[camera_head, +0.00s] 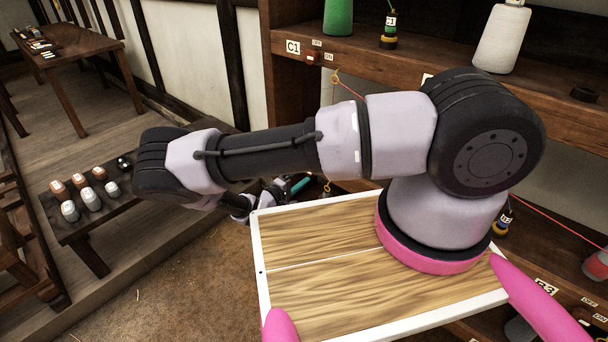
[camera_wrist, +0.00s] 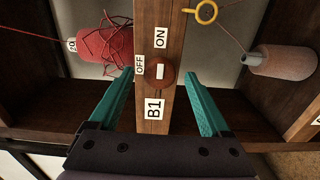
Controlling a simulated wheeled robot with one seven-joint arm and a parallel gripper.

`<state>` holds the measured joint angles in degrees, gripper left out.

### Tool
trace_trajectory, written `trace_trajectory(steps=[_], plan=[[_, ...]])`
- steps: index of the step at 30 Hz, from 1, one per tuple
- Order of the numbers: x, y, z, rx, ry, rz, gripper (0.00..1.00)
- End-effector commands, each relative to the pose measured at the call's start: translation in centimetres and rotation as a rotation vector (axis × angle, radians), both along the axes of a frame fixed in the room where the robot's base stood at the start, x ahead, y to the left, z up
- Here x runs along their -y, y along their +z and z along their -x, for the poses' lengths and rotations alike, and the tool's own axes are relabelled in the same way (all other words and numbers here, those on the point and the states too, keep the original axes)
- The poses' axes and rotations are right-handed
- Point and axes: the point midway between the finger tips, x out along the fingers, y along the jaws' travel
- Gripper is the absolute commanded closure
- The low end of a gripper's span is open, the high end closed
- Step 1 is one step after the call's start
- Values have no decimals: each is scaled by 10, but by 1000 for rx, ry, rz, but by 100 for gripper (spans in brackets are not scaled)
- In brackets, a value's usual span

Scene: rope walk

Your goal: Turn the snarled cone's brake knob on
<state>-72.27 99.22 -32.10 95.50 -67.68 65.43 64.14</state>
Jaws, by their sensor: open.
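In the wrist view, a red cone (camera_wrist: 106,46) at upper left has loose loops of thread sticking out of it, a snarl. Beside it, a wooden shelf edge (camera_wrist: 172,20) bears a round dark red brake knob (camera_wrist: 161,73) above the label B1 (camera_wrist: 154,108). An OFF label (camera_wrist: 139,65) is left of the knob and an ON label (camera_wrist: 160,37) is above it. The knob's short white mark looks upright in the picture; its exact setting is hard to tell. My gripper (camera_wrist: 158,76) is open, its teal fingers on either side of the knob with gaps. In the head view my gripper (camera_head: 297,187) is mostly hidden.
A pinkish-grey cone (camera_wrist: 283,61) lies right of the edge, its thread running through a yellow ring (camera_wrist: 206,12). In the head view, the upper shelf's C1 label (camera_head: 293,47) has its own knob (camera_head: 312,57). A low bench (camera_head: 62,222) with several small cones stands left.

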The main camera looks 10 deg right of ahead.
Motion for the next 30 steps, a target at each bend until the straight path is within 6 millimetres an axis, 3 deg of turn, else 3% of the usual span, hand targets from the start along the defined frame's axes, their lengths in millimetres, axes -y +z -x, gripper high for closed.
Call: trace_trajectory(steps=[15,21,30], plan=[[-74,-1,53,0,3,-2,19],[-85,-1,61,-1,2,-2,19],[-85,-1,61,-1,1,-2,19]])
